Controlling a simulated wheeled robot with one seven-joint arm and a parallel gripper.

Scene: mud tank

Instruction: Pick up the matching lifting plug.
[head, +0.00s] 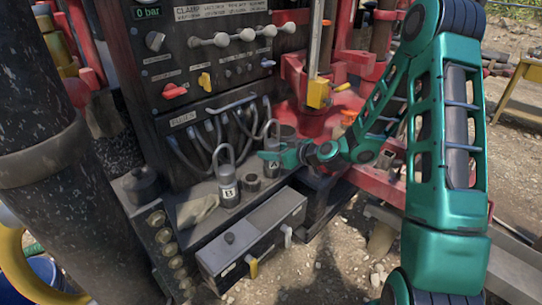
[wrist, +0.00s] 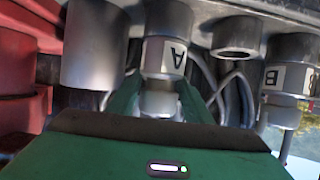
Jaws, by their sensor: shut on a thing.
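Two grey lifting plugs with looped handles stand on the ledge below the control panel. Plug A (head: 273,168) is at the right and also shows in the wrist view (wrist: 167,58), where the picture is upside down. Plug B (head: 229,190) is to its left and also shows in the wrist view (wrist: 290,78). My gripper (head: 272,156) reaches in from the right. Its green fingers (wrist: 160,103) are shut on plug A at its narrow neck, below the handle. Plug A looks upright; I cannot tell whether its base touches the ledge.
A short hollow cylinder (head: 252,184) stands between the plugs. A wider metal cylinder (wrist: 95,45) is on plug A's other side. A rag (head: 197,210) lies left of plug B. Dark hoses (head: 215,130) hang behind. A grey box (head: 250,240) is in front, below.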

